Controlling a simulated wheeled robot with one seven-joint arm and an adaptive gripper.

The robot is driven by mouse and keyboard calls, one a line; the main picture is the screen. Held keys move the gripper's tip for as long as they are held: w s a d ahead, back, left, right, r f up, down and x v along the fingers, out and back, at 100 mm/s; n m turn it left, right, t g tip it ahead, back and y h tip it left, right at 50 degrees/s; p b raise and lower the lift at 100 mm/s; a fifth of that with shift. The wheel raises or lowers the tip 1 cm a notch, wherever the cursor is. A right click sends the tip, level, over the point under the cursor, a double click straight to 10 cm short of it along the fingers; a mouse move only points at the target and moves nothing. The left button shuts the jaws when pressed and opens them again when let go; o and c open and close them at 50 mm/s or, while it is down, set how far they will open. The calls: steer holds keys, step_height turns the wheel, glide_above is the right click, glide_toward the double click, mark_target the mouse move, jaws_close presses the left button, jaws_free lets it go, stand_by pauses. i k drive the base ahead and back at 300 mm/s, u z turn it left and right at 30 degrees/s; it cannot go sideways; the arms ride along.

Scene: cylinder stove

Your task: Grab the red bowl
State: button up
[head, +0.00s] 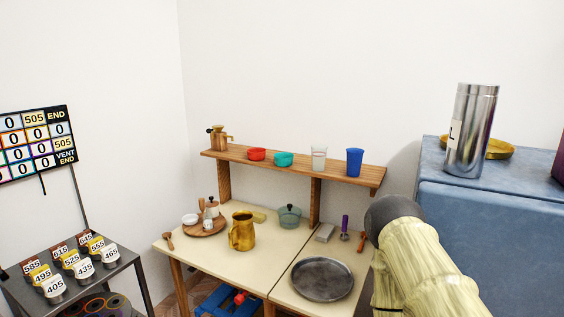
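The red bowl (257,154) sits upright on the wooden wall shelf (338,171), between a brass-coloured pot at the left end and a teal bowl (284,159) close on its right. Nothing covers it. My arm shows at the lower right, in front of the table and the blue cabinet. My gripper is not in view.
The cream table (205,264) below the shelf holds a brass pitcher (242,231), a round dark pan (322,279) and a teal lidded pot (289,217). A glass and a blue cup (354,162) stand further right on the shelf. A blue cabinet (503,192) bears a metal cylinder.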

mark_target(255, 154)
steer(key=u, duration=0.6)
steer(key=i, duration=1.3)
steer(key=z, duration=0.45)
